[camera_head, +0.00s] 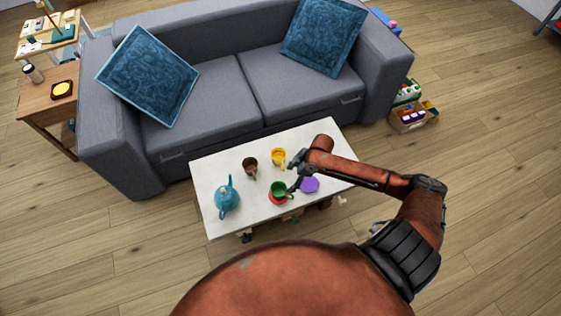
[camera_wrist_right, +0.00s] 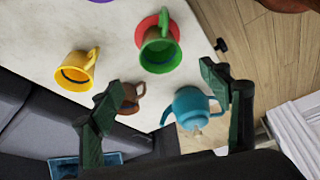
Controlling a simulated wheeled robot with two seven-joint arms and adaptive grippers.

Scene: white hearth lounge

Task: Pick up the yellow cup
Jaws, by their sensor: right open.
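The yellow cup (camera_head: 279,157) stands upright on the white table (camera_head: 217,171), towards the sofa side. In the right wrist view the yellow cup (camera_wrist_right: 73,72) is at the upper left, outside the left finger, with its handle beside it. My right gripper (camera_head: 293,176) is open and above the table, just to the right of the yellow and green cups. Its two fingers (camera_wrist_right: 160,84) are spread with nothing held between them. My left gripper is in neither view.
A green cup (camera_head: 279,188) is on a red coaster (camera_head: 275,201), near a purple coaster (camera_head: 310,185). A brown cup (camera_head: 250,164) and a teal teapot (camera_head: 227,198) stand to the left. A grey sofa (camera_head: 205,92) runs behind the table.

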